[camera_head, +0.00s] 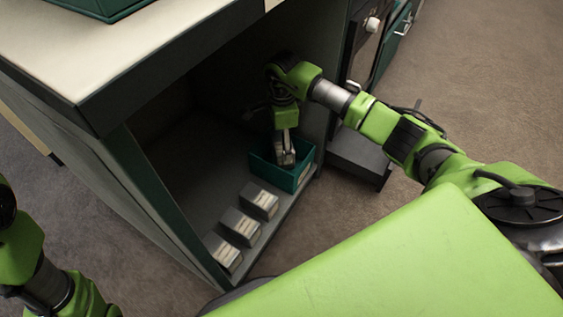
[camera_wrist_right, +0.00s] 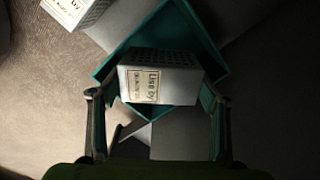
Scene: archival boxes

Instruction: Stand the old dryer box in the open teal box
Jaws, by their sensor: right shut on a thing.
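The open teal box (camera_head: 298,180) stands on the floor of the cabinet compartment, near its front right. My right gripper (camera_head: 286,157) points down at its opening. In the right wrist view, my right gripper (camera_wrist_right: 157,93) is shut on a pale grey box with a cream "Use by" label (camera_wrist_right: 158,84), taken as the old dryer box. The teal box's rim (camera_wrist_right: 222,66) shows behind and around the held box. How deep the held box sits, and whether it touches the teal box, I cannot tell. My left gripper is out of view.
Several similar labelled grey boxes (camera_head: 240,226) stand in a row on the compartment floor, left of the teal box. The compartment's side wall (camera_head: 155,185) and pale countertop (camera_head: 110,45) bound the space. A dark low ledge (camera_head: 357,155) lies just right of the compartment.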

